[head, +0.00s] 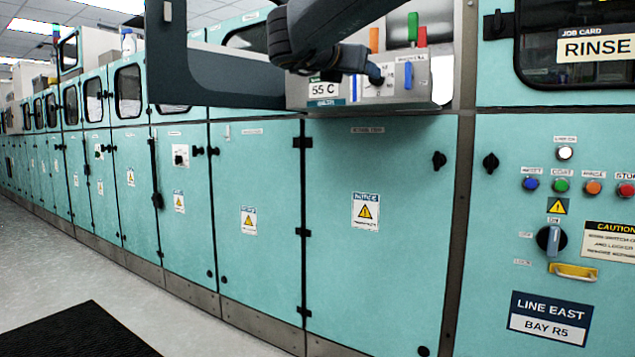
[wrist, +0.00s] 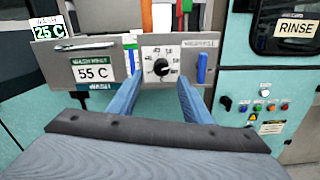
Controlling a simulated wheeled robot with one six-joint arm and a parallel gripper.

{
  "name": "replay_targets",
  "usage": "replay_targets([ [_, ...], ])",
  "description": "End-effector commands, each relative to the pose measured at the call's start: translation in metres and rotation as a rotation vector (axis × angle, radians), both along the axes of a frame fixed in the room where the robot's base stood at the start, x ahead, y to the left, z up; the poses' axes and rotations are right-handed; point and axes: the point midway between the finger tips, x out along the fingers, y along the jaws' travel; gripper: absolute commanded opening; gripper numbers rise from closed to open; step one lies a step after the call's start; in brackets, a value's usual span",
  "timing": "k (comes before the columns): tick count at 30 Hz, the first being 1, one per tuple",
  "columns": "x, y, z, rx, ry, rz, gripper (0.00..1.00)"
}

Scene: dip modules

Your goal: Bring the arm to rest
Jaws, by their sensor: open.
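My gripper (head: 368,70) is in front of a grey control panel (head: 420,82) at the top of the head view. In the wrist view its two blue-grey fingers (wrist: 160,82) are apart, with a black dial knob (wrist: 161,68) showing between and beyond their tips. Nothing is held. I cannot tell whether the tips reach around the knob or stop short of it. My arm comes down from the top of the head view and hides part of the panel.
The panel carries a "55 C" card (wrist: 93,73) and a blue lever (wrist: 202,67). A "RINSE" job card (head: 597,45) is on the window to the right. Teal cabinets (head: 270,190) run along the line. A black mat (head: 80,335) lies on open floor at the left.

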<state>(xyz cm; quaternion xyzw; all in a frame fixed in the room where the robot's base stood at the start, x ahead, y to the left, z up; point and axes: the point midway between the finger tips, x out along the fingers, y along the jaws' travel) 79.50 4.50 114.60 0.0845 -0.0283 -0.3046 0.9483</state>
Motion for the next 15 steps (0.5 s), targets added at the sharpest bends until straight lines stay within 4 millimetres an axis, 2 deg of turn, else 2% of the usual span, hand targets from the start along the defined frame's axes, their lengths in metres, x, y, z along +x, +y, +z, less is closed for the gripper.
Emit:
replay_targets([
  [2, 0.002, 0.010, -0.003, -0.052, 0.022, 0.038, 0.45],
  [4, 0.007, 0.030, -0.009, -0.162, 0.066, 0.117, 0.45],
  [5, 0.009, 0.042, -0.013, -0.231, 0.093, 0.164, 0.45],
  [8, 0.011, 0.096, -0.039, -0.524, 0.195, 0.356, 0.45],
  [12, -0.007, 0.173, -0.096, -0.965, 0.315, 0.630, 0.45],
  [15, -0.032, 0.216, -0.145, -1.254, 0.371, 0.804, 0.45],
])
